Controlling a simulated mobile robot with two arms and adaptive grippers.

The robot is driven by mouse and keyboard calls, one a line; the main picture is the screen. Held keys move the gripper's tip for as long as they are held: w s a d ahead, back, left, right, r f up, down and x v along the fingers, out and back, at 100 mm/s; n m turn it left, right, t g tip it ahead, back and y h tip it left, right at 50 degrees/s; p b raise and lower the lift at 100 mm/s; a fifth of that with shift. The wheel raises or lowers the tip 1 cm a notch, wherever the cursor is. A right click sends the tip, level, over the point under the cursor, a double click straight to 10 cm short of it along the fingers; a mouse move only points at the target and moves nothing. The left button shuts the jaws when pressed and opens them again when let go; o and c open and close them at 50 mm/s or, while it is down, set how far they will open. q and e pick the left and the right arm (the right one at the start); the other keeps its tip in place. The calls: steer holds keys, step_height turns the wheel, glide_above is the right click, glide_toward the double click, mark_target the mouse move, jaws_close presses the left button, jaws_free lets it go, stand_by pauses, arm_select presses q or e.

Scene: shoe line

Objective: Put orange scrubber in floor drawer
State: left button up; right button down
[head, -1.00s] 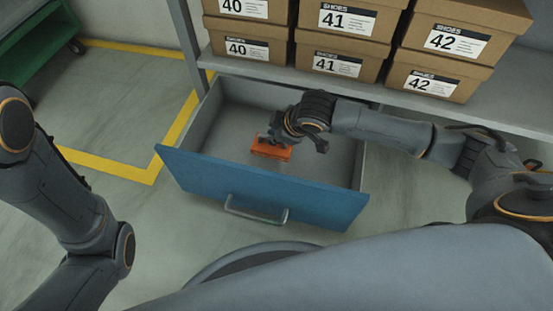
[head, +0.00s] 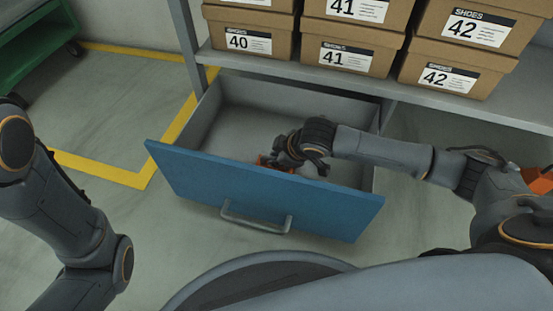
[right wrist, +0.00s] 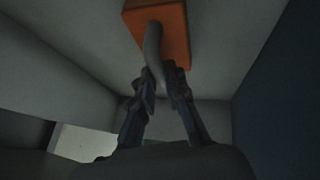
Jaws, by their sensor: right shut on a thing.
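The orange scrubber (head: 263,161) is inside the open floor drawer, low and mostly hidden by my right gripper and the drawer front. In the right wrist view the scrubber is an orange block (right wrist: 172,38) with a curved grey handle. My right gripper (head: 284,158) is shut on that handle; its fingers (right wrist: 162,85) sit on both sides of it. Whether the block touches the drawer floor cannot be told. The floor drawer (head: 262,192) has a blue front with a grey bar handle and is pulled out below the shelf. My left arm shows at left, its gripper out of view.
Shoe boxes (head: 351,50) labelled 40, 41 and 42 stand on the grey shelf (head: 310,77) above the drawer. A green cart (head: 40,45) stands at the far left. An orange thing (head: 540,180) shows at the right edge, partly hidden by my arm.

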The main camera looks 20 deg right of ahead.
steer(key=c, duration=1.4)
jaws_free()
steer(key=shift+r, duration=0.1)
